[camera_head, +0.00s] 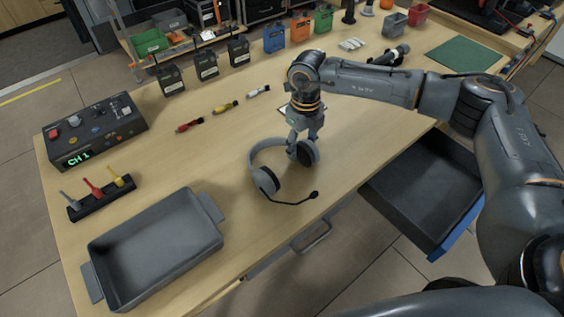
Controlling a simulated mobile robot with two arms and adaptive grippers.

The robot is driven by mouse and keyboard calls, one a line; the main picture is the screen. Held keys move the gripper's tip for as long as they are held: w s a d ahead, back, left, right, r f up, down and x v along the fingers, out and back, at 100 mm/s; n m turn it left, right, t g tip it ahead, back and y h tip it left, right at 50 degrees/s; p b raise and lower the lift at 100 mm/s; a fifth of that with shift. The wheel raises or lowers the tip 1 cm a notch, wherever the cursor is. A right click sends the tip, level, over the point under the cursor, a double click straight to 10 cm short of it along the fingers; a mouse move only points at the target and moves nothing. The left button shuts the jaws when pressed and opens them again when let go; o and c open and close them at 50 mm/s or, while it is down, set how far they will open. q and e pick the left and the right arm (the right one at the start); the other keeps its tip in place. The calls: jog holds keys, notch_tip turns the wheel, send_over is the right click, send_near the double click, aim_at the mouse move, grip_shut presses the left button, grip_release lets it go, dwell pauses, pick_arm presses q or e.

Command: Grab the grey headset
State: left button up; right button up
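The grey headset (262,178) is on the wooden table near the front edge. Its band arches to the left, and its dark boom microphone (297,199) reaches toward the front edge. My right gripper (300,142) points down at the headset's right ear cup from above. The fingers overlap the far side of that ear cup in the picture. I cannot tell whether they touch it or how far apart they are. My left gripper is out of view.
A grey tray (213,205) stands at the front left, near a control box (140,122) and a holder with several coloured-handled tools. An open drawer (452,160) juts out at the right. The table between tray and headset is clear.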

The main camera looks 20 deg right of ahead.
grip_shut()
